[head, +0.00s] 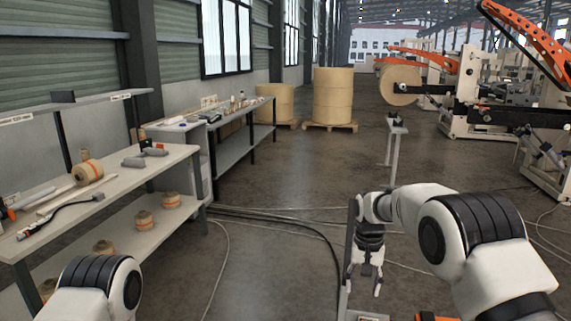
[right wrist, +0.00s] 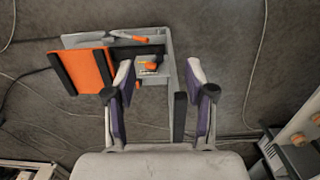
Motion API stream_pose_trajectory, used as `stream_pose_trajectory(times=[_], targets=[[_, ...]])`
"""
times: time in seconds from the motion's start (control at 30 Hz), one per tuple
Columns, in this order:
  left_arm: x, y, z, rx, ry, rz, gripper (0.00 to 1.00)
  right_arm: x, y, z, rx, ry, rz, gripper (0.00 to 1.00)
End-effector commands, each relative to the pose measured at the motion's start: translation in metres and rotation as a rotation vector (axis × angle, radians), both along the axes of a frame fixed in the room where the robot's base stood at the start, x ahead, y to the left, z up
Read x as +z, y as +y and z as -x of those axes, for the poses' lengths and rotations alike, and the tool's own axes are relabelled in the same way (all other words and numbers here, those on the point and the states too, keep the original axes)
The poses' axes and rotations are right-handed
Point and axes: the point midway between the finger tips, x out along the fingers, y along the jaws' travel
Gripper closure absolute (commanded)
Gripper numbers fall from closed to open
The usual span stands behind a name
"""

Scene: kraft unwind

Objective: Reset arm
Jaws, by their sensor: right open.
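My right gripper (head: 366,282) hangs pointing down in the lower right middle of the head view, below my white and black arm. In the right wrist view its two fingers (right wrist: 158,82) are apart with nothing held between them. Below them is a small grey stand (right wrist: 75,40) with a raised edge.
A workbench (head: 120,175) with tape rolls and tools stands on the left, with a second bench (head: 243,113) behind it. Large kraft rolls (head: 333,97) stand on pallets at the back. A slim grey stand (head: 397,127) is ahead. Cables (head: 270,216) cross the floor.

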Motion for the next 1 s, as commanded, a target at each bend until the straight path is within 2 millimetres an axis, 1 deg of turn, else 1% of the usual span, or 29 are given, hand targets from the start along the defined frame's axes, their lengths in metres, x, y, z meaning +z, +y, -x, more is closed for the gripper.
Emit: stream_pose_trajectory(times=[0.03, 0.13, 0.27, 0.37, 0.47, 0.5, 0.57, 0.6, 0.67, 0.7, 0.77, 0.8, 0.83, 0.87, 0.9, 0.93, 1.0], targets=[[-0.001, 0.000, 0.000, 0.000, 0.000, 0.000, 0.60, -0.012, -0.003, 0.006, -0.005, 0.025, -0.001, 0.45], [-0.001, 0.000, 0.000, 0.000, 0.000, 0.000, 0.60, -0.034, -0.007, 0.021, -0.013, 0.080, -0.002, 0.45], [-0.002, 0.000, 0.000, 0.000, 0.000, 0.000, 0.60, -0.069, -0.015, 0.050, -0.024, 0.171, 0.000, 0.45], [-0.003, 0.000, 0.000, 0.000, 0.000, 0.000, 0.60, -0.102, -0.022, 0.078, -0.035, 0.238, 0.001, 0.45], [-0.003, 0.000, 0.000, 0.000, 0.001, 0.000, 0.60, -0.141, -0.030, 0.114, -0.044, 0.302, 0.001, 0.45], [-0.004, 0.000, 0.000, 0.000, 0.001, 0.000, 0.60, -0.159, -0.033, 0.133, -0.045, 0.329, 0.002, 0.45], [-0.005, 0.000, 0.000, 0.000, 0.001, 0.000, 0.60, -0.188, -0.039, 0.166, -0.046, 0.366, 0.001, 0.45], [-0.005, 0.000, 0.000, 0.000, 0.001, 0.000, 0.60, -0.209, -0.043, 0.194, -0.045, 0.388, -0.001, 0.45], [-0.006, 0.000, 0.000, 0.000, 0.001, 0.000, 0.60, -0.238, -0.049, 0.240, -0.038, 0.413, -0.003, 0.45], [-0.006, 0.000, 0.000, 0.000, 0.000, 0.000, 0.60, -0.254, -0.053, 0.273, -0.029, 0.424, -0.006, 0.45], [-0.007, 0.000, 0.000, 0.000, 0.000, 0.000, 0.60, -0.273, -0.058, 0.325, -0.013, 0.428, -0.011, 0.45], [-0.007, 0.000, 0.000, 0.000, 0.000, 0.000, 0.60, -0.280, -0.060, 0.361, 0.005, 0.420, -0.016, 0.45], [-0.007, 0.000, 0.000, 0.000, 0.000, 0.000, 0.60, -0.283, -0.061, 0.387, 0.019, 0.406, -0.019, 0.45], [-0.007, 0.000, 0.000, 0.000, 0.000, 0.000, 0.60, -0.283, -0.062, 0.409, 0.035, 0.384, -0.023, 0.45], [-0.007, 0.000, 0.000, 0.000, 0.001, 0.000, 0.60, -0.280, -0.063, 0.432, 0.057, 0.347, -0.027, 0.45], [-0.007, 0.000, 0.000, 0.000, 0.001, 0.000, 0.60, -0.276, -0.063, 0.444, 0.074, 0.310, -0.028, 0.45], [-0.007, 0.000, 0.000, 0.000, 0.001, 0.000, 0.60, -0.266, -0.063, 0.456, 0.118, 0.211, -0.030, 0.45]])
